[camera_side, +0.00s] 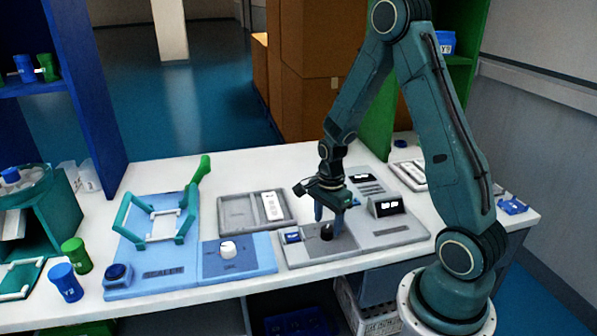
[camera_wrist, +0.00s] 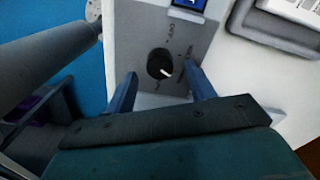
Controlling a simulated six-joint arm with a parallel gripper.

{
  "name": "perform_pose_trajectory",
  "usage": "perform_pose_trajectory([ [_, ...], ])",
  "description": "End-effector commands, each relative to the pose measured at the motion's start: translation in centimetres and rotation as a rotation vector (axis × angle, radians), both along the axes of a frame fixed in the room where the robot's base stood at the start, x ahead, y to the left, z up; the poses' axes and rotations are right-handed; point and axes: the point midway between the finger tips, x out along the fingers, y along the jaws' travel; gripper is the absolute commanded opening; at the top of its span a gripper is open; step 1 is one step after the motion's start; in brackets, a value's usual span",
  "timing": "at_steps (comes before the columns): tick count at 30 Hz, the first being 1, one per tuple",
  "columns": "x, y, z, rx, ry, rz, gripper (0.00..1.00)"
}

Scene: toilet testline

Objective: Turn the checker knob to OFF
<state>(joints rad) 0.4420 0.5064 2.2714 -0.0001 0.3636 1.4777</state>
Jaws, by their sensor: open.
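The checker knob (camera_wrist: 160,64) is a round black dial with a white pointer line, set on a grey panel (camera_wrist: 196,42) with small markings around it. In the side view the dark knob (camera_side: 327,232) sits on the grey checker unit. My gripper (camera_side: 331,222) points down at the knob. Its two fingers (camera_wrist: 158,84) are apart and empty, with the knob ahead of and between them in the wrist view. Contact with the knob cannot be told.
A small blue screen (camera_side: 292,237) is left of the knob. A display box (camera_side: 386,206) stands to its right. A blue panel with a white knob (camera_side: 228,249) and a sealer with a teal frame (camera_side: 160,222) lie further left. A grey tray (camera_side: 237,212) lies behind.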

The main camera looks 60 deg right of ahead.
Motion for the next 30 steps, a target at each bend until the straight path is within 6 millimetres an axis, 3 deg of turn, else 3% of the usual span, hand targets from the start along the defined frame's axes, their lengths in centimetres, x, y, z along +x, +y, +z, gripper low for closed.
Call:
perform_pose_trajectory([
  [8, 0.0, 0.0, -1.9, 0.000, 0.001, 0.000, 0.54],
  [19, 0.0, 0.0, -2.1, 0.000, 0.000, 0.000, 0.54],
  [20, 0.0, 0.0, -2.1, 0.000, 0.000, 0.000, 0.52],
  [26, 0.0, 0.0, -2.1, 0.000, 0.000, 0.000, 0.13],
  [30, 0.0, 0.0, -2.1, 0.000, 0.000, 0.001, 0.10],
])
